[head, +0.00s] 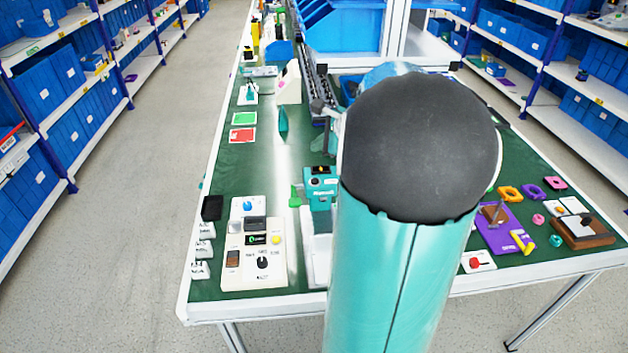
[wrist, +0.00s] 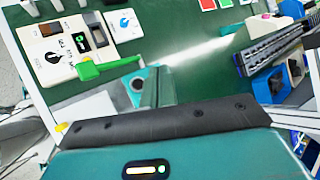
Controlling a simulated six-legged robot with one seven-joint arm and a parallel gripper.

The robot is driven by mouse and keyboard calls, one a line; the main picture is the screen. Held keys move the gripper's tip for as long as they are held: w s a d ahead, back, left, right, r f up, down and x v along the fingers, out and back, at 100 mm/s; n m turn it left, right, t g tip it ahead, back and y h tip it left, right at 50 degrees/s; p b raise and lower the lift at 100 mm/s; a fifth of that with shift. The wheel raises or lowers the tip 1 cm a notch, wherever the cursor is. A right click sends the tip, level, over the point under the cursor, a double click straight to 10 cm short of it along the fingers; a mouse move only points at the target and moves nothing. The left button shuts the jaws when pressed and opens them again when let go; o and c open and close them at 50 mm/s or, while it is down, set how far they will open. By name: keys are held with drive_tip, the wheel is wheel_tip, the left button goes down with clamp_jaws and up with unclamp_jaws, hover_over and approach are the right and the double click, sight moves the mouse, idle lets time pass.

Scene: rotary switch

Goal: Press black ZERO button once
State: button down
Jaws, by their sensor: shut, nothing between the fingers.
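A white control panel (head: 224,270) lies at the table's near left, also seen in the wrist view at upper left (wrist: 70,70). Lettering is too small to read, so I cannot tell which part is the black ZERO button. My gripper (wrist: 165,120) shows its teal and black housing at the wrist view's bottom. It is shut and empty, apart from the panel; separate fingertips cannot be made out.
A teal device (head: 320,190) stands right of the panel, with a green part (head: 296,197) beside it. Small white blocks (head: 200,250) and a black block (head: 212,208) line the left edge. My arm hides the table's middle. Red and green squares (head: 243,134) lie farther back.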

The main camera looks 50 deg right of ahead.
wheel_tip(320, 180, down, 8)
drive_tip(key=shift+f, duration=0.1)
idle(0.4)
idle(1.9)
drive_tip(key=shift+f, duration=0.35)
drive_tip(key=shift+f, duration=0.45)
idle(0.6)
drive_tip(key=shift+r, duration=0.9)
wheel_tip(320, 180, up, 5)
idle(0.6)
